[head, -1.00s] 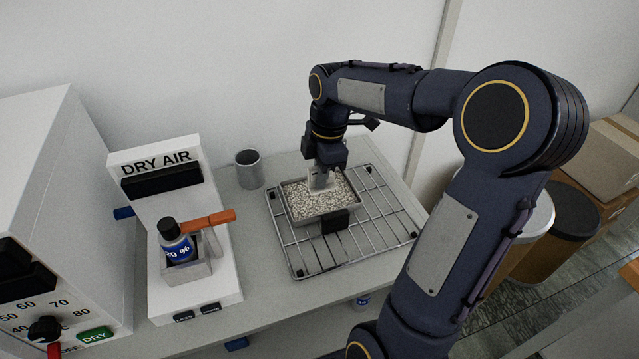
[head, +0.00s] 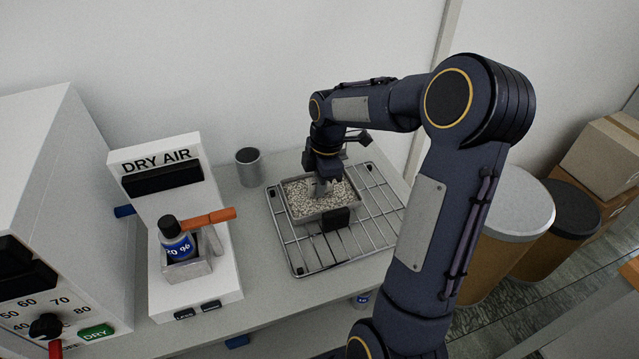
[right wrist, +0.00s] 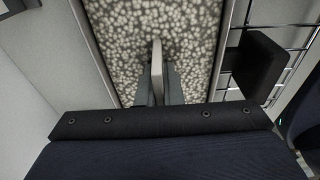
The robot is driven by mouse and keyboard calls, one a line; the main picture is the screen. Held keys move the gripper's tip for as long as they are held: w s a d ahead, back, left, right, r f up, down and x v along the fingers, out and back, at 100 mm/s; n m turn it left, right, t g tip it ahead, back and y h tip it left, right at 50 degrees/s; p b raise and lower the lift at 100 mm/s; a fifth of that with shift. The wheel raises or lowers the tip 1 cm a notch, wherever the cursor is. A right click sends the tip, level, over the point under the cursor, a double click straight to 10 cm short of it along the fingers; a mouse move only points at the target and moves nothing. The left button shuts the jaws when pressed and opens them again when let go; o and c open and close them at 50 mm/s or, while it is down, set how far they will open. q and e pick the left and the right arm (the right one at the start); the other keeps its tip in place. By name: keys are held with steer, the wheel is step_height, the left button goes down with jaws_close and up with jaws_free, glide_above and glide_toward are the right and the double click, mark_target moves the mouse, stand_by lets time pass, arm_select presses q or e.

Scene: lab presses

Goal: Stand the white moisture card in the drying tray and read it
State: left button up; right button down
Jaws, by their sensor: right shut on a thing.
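The drying tray (head: 306,219) is a shallow metal tray full of pale pellets, with a black handle, on a wire rack. My right gripper (head: 322,190) reaches down into it from above, its fingertips at the pellets. In the right wrist view my right gripper (right wrist: 158,88) is shut on the white moisture card (right wrist: 157,60), seen as a thin pale upright edge between the fingers, above or in the pellets. I cannot tell how deep the card sits, and its face is hidden. The tray wall (right wrist: 231,45) runs along the right. My left gripper is not in view.
The wire rack (head: 375,230) lies on a grey bench. A grey cup (head: 249,168) stands behind at left. A white DRY AIR unit (head: 215,280) holds a blue bottle (head: 179,245) with an orange clamp. A white cabinet with a dial is at far left. Drums stand at right.

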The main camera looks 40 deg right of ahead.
steer(key=c, duration=1.6)
jaws_free()
steer(key=r, duration=0.8)
steer(key=d+r, duration=0.1)
steer(key=r, duration=0.3)
steer(key=shift+s+d+p, duration=0.1)
steer(key=shift+s+p, duration=0.15)
steer(key=shift+p, duration=0.15)
steer(key=shift+s+a+f+m+t+y, duration=0.4)
steer(key=shift+s+a+f+m+t, duration=0.35)
steer(key=shift+s+a+m, duration=2.2)
steer(key=shift+s+a+f+m+t+y, duration=0.4)
steer(key=shift+s+a+m+t, duration=0.6)
steer(key=shift+s+a+m, duration=1.95)
steer(key=shift+s+a+f+m+t+y, duration=0.4)
steer(key=shift+s+a+f+m+t, duration=0.35)
steer(key=shift+s+a+m, duration=2.2)
steer(key=shift+s+d+r+n, duration=0.15)
steer(key=shift+s+d+n, duration=0.6)
